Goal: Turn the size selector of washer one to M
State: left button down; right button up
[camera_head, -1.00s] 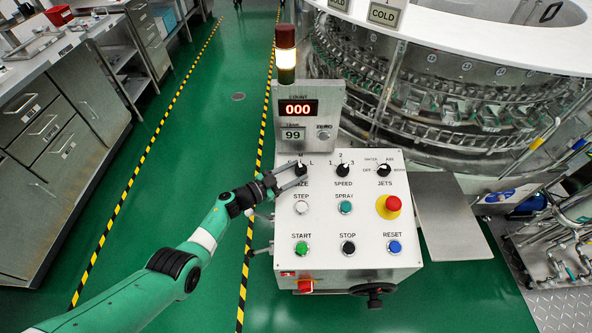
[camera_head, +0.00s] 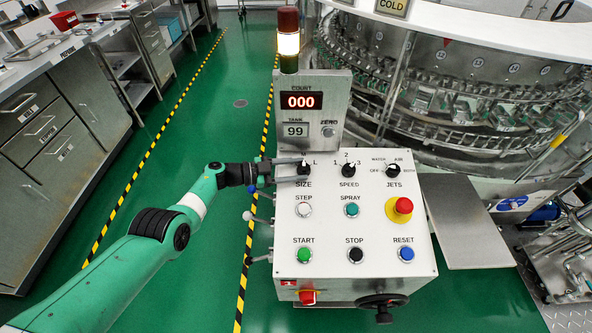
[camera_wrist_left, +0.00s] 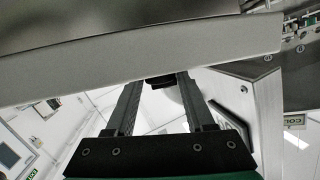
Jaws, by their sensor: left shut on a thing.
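The washer one panel (camera_head: 330,222) is a white sloped console top in the head view. Its black SIZE selector knob (camera_head: 304,170) is at the upper left, with the L mark to its upper right. My left gripper (camera_head: 302,169) comes in level from the left, shut on the knob with one finger above and one below. In the left wrist view, the dark knob (camera_wrist_left: 160,81) sits between the fingertips. My right gripper is not in view.
The SPEED knob (camera_head: 348,171) and JETS knob (camera_head: 394,172) are to the right of SIZE. STEP (camera_head: 304,209) and SPRAY (camera_head: 351,209) buttons are below, with a red emergency button (camera_head: 403,206) at right. A display box (camera_head: 313,110) rises behind the knobs.

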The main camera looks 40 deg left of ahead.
aim_at(280, 169)
pick_arm(q)
jog(key=shift+c, duration=1.6)
grip_release()
jog(key=shift+d+f, duration=0.1)
jog(key=shift+s, duration=0.15)
jog(key=p+v, duration=0.2)
jog(key=r+p+v, duration=0.1)
jog(key=p+v, duration=0.1)
jog(key=v, duration=0.1)
jog(key=shift+w, duration=0.2)
jog(key=f+p+v, duration=0.1)
jog(key=p+v, duration=0.2)
jog(key=v, duration=0.3)
jog(key=shift+s, duration=0.35)
